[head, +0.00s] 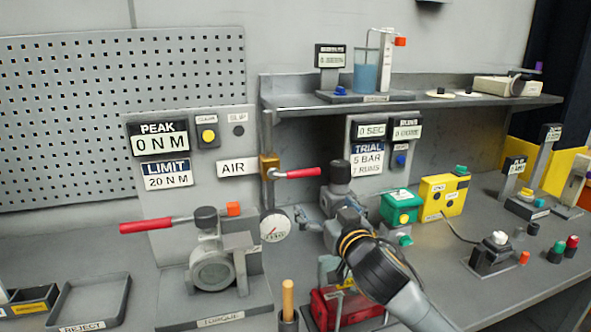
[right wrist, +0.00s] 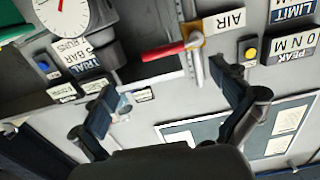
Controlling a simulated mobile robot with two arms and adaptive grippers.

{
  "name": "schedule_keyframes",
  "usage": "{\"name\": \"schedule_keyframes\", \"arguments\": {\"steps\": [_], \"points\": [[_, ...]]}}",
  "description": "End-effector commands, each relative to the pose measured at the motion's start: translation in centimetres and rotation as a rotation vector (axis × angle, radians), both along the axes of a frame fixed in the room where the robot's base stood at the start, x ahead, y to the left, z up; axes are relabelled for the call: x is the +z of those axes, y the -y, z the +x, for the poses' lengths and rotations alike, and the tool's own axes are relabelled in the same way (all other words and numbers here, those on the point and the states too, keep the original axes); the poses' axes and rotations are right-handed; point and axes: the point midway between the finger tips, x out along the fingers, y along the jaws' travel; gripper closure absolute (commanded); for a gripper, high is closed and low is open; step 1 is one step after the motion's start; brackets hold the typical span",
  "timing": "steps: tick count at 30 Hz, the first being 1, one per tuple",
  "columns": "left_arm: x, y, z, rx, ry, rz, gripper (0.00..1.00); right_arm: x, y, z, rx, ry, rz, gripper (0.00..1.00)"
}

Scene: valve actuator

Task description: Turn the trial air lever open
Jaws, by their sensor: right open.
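The trial air lever has a red handle (head: 300,173) and sits on a brass valve (head: 268,165) beside the AIR label. In the head view the handle points right, roughly level, crosswise to the upright pipe. My right gripper (head: 308,218) is below and to the right of the lever, apart from it. In the right wrist view, turned nearly upside down, the two fingers of my right gripper (right wrist: 162,76) are spread and empty. The red handle (right wrist: 163,50) shows beyond and between their tips, with the brass valve (right wrist: 195,40) at its right end. My left gripper is out of view.
A round gauge (head: 274,226) hangs below the valve, close to my right gripper. The TRIAL panel (head: 367,158) stands right of the lever. A torque stand (head: 212,270) with another red-handled lever is at left. A shelf (head: 420,104) runs above.

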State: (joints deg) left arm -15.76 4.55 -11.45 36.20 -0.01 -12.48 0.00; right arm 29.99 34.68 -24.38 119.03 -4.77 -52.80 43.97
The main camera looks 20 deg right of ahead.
Motion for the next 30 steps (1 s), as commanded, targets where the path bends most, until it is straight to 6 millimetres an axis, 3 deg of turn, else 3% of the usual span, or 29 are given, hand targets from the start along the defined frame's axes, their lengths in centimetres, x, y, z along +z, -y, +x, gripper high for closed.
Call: {"name": "schedule_keyframes", "arguments": {"steps": [2, 4, 12, 14, 17, 24, 30], "points": [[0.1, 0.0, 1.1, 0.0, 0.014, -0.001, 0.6, 0.6, 0.0, 0.3, 0.001, 0.012, 0.0, 0.0], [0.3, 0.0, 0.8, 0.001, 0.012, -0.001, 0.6, 0.7, 0.0, 0.7, 0.002, 0.014, 0.002, 0.0], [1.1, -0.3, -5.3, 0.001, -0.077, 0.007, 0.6, 0.8, -0.1, 4.9, 0.0, 0.011, 0.001, 0.0], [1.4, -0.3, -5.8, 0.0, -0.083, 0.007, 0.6, 0.8, -0.1, 6.0, 0.0, 0.011, 0.0, 0.0], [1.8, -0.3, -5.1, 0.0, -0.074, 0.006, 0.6, 0.7, -0.2, 7.8, 0.0, 0.011, 0.001, 0.0], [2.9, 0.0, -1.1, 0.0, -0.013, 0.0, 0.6, 0.6, -0.3, 11.6, 0.0, 0.011, 0.0, 0.0], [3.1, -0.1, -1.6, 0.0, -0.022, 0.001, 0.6, 0.4, -0.4, 13.4, 0.002, 0.011, 0.001, 0.0]]}}
